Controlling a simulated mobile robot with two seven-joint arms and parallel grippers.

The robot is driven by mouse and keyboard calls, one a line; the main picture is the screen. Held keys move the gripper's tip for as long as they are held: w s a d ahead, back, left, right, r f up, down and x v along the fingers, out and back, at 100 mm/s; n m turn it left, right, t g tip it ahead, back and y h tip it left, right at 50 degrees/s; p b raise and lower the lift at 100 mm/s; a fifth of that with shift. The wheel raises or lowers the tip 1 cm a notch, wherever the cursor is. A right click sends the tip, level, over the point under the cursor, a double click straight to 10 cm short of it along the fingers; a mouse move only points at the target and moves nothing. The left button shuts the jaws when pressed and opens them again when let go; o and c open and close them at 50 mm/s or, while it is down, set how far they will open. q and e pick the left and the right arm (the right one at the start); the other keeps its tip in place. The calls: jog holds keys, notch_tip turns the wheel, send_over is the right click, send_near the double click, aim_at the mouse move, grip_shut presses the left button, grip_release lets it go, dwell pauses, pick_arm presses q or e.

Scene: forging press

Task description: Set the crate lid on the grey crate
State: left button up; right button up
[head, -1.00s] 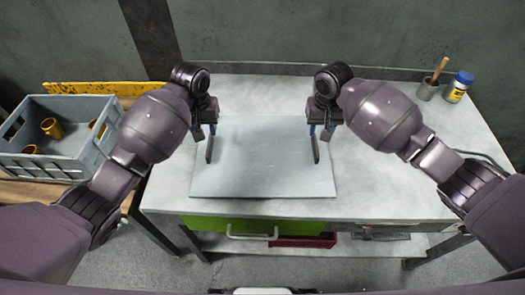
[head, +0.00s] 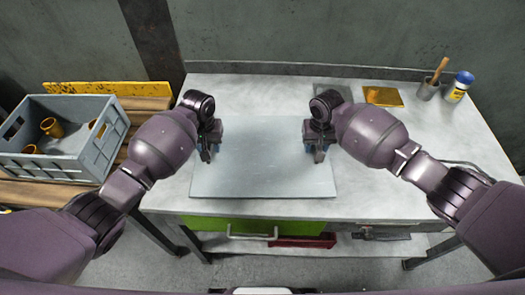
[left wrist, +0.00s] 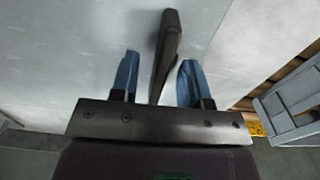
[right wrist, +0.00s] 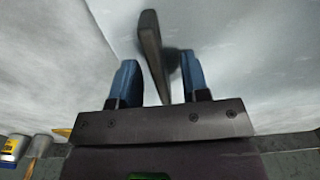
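The crate lid (head: 262,172) is a flat pale grey panel lying on the worktable, with an upright dark bar handle near each side. My left gripper (head: 207,152) is at the left handle. In the left wrist view that handle (left wrist: 167,50) stands between the two open blue fingers, with gaps showing. My right gripper (head: 318,150) is at the right handle. In the right wrist view its handle (right wrist: 153,50) stands between the open fingers, also with gaps. The grey crate (head: 52,168) stands on a slatted wooden surface at the left, open on top, with several brown-yellow cylindrical parts inside.
The worktable (head: 400,185) has free room right of the lid. A brass-coloured plate (head: 383,96), a cup with a brush (head: 428,90) and a blue-capped jar (head: 459,87) stand at the back right. A yellow board (head: 105,88) is behind the crate.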

pick_arm(q)
grip_shut()
pick_arm(e)
grip_shut()
pick_arm(q)
jog(key=shift+r, duration=0.25)
pick_arm(e)
jog(key=shift+r, duration=0.2)
